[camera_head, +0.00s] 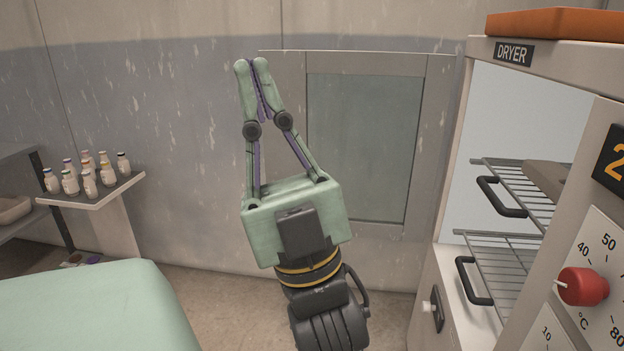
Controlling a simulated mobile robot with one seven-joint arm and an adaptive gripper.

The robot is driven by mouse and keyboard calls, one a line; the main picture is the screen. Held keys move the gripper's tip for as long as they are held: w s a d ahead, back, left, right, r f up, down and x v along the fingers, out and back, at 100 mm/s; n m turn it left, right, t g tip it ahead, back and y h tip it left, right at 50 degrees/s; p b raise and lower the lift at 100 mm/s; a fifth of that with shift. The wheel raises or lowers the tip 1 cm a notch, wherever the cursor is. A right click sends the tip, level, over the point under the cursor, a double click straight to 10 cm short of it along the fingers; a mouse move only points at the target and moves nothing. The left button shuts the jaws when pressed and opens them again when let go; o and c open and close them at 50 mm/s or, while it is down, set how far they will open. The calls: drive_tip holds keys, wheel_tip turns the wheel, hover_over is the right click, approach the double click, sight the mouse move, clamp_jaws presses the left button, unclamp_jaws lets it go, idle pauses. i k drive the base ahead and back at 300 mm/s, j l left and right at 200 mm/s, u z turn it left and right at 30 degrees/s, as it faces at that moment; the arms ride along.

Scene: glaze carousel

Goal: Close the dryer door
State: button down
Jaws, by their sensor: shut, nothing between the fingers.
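The dryer (535,55) stands at the right with its front open, and wire racks show inside. Its door (283,120), a pale frame around a greenish glass pane (362,150), stands swung open to the left of the opening. The door's right side meets the dryer's far edge. My gripper (252,65) points up in front of the door's left edge, with its fingertips together and nothing between them. The arm and gripper cover the door's lower left corner. I cannot tell whether the gripper touches the door.
An upper rack (510,172) and a lower rack (500,262) have black handles at the opening. A red dial (583,287) is on the right panel. Several small bottles stand on a shelf (105,196) at the left. The wall between shelf and door is clear.

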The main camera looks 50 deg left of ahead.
sight(290, 69)
drive_tip(key=j, duration=0.55)
drive_tip(key=j+u, duration=0.1)
drive_tip(key=j, duration=0.4)
drive_tip(key=i+j+u, duration=0.1)
drive_tip(key=j, duration=0.4)
drive_tip(key=i+j, duration=0.1)
drive_tip(key=j, duration=0.45)
drive_tip(key=j+u, duration=0.1)
drive_tip(key=j, duration=0.4)
drive_tip(key=i+j, duration=0.15)
drive_tip(key=j, duration=0.35)
drive_tip(key=j+u, duration=0.05)
